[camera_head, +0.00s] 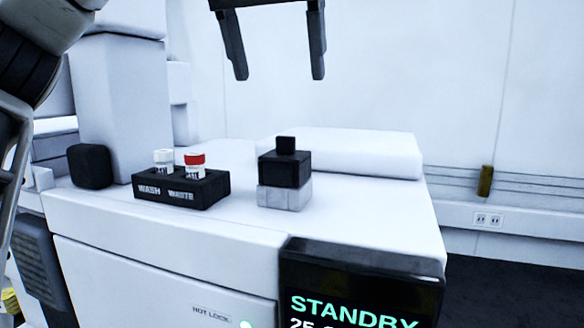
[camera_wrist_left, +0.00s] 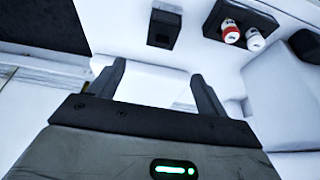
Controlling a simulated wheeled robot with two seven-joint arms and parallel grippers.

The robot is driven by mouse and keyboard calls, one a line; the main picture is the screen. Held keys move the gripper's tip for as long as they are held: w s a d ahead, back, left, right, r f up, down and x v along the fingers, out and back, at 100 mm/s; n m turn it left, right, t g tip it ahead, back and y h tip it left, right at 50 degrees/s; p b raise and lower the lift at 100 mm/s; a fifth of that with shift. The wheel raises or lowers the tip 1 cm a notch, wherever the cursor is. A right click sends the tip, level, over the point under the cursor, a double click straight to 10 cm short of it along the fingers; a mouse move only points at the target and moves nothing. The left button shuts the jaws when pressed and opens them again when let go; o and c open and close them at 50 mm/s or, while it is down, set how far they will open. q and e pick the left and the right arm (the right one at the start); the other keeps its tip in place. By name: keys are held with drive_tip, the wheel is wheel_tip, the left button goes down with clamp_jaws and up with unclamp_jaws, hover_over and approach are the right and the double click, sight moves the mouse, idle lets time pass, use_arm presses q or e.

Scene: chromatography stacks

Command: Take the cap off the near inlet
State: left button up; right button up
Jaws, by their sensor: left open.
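A black square cap (camera_head: 285,169) with a small knob on top sits on a pale grey block, the inlet (camera_head: 285,197), on the white instrument's top. In the left wrist view the same black cap (camera_wrist_left: 163,29) shows from above, beyond the fingertips. My left gripper (camera_head: 279,76) is open and empty, fingers pointing down, well above the cap and apart from it. Its two spread fingers also show in the left wrist view (camera_wrist_left: 159,70). My right gripper is in neither view.
A black WASH/WASTE rack (camera_head: 181,191) holds a white-capped vial (camera_head: 163,162) and a red-capped vial (camera_head: 195,166), left of the inlet. A black rounded block (camera_head: 90,166) stands farther left. A low white raised housing (camera_head: 350,152) lies behind. A STANDBY display (camera_head: 355,290) is at the front.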

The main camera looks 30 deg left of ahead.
use_arm(q)
drive_tip(key=b, duration=0.2)
hover_over(287, 152)
wheel_tip(287, 152, down, 7)
drive_tip(key=shift+a+r, duration=0.15)
drive_tip(key=shift+s+b+x, duration=0.2)
drive_tip(key=shift+b+x, duration=0.2)
drive_tip(key=shift+x, duration=0.9)
drive_tip(key=shift+s+b+x, duration=0.2)
drive_tip(key=shift+b+x, duration=0.2)
drive_tip(key=shift+x, duration=0.95)
drive_tip(key=c, duration=1)
